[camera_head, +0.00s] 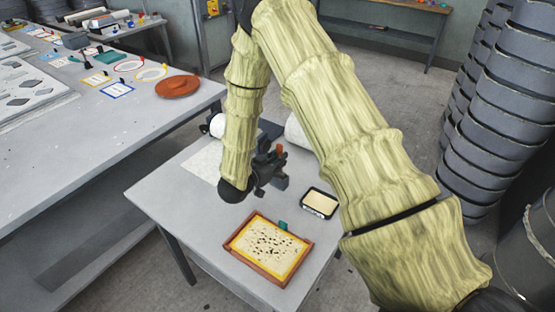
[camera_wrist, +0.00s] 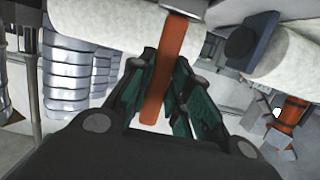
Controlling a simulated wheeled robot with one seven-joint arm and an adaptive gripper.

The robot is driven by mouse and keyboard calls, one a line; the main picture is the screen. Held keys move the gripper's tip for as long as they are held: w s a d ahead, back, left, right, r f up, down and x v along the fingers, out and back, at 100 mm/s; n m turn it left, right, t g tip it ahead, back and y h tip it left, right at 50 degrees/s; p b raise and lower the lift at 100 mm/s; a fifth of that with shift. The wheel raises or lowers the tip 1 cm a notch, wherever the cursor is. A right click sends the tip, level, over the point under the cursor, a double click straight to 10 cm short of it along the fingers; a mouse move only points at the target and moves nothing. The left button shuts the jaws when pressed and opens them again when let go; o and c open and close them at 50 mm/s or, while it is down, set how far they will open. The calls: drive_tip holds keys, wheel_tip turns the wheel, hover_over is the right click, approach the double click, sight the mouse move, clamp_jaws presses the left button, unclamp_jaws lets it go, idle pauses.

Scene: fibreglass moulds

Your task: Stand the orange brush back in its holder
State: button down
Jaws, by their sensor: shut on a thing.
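The orange brush (camera_wrist: 165,75) shows in the wrist view as a straight orange handle standing between my fingers. My gripper (camera_wrist: 160,95) is shut on it, one dark green finger on each side. In the head view my gripper (camera_head: 270,170) is over the back part of the small grey table, and a short orange end of the brush (camera_head: 279,150) sticks up from it. The brush's far end is cut off by the top of the wrist view. I cannot clearly make out the holder; a dark blue block (camera_wrist: 262,32) stands by a white roll in the wrist view.
On the small table (camera_head: 190,228) are a red-framed yellow panel (camera_head: 268,250), a black tray with a cream surface (camera_head: 320,203) and white rolls (camera_head: 298,131). A long workbench (camera_head: 135,125) stands left; stacked grey tubs (camera_head: 500,125) stand right. The table's front left is clear.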

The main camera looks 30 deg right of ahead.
drive_tip(key=c, duration=1.3)
unclamp_jaws()
drive_tip(key=shift+o, duration=0.2)
drive_tip(key=v, duration=1.2)
